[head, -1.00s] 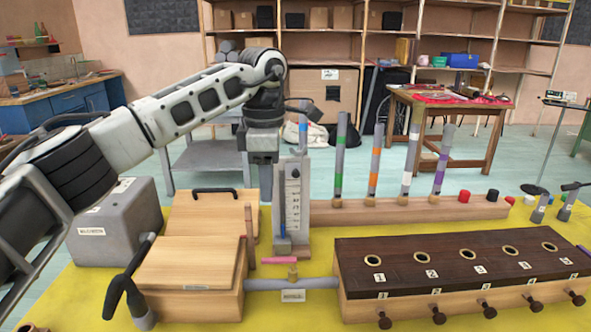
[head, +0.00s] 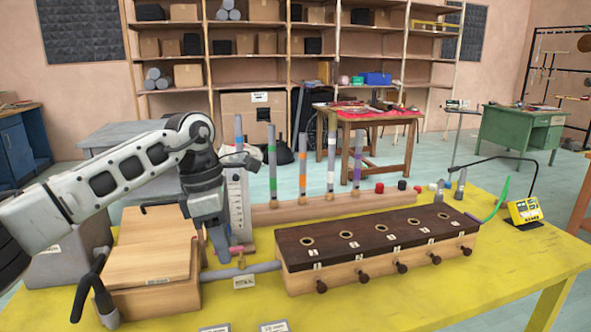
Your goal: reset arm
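My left arm comes in from the left, and its gripper (head: 222,246) points down beside the pale gauge stand (head: 238,200). The fingers are small and seen edge-on, so I cannot tell whether they are open or shut. No held object shows. Just right of the fingertips is a red-handled valve (head: 237,252) on a grey pipe (head: 258,268). The pipe joins a wooden bellows box (head: 150,262) to a dark-topped wooden chest (head: 375,240) with several holes and knobs. The gripper partly hides the stand's base. My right gripper is not in view.
A wooden rail (head: 345,203) with several upright coloured-band tubes runs behind the chest. A grey box (head: 68,262) stands at the left, partly behind my arm. A yellow meter (head: 524,212) sits at the table's right. The yellow table (head: 450,285) is bare at the front right.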

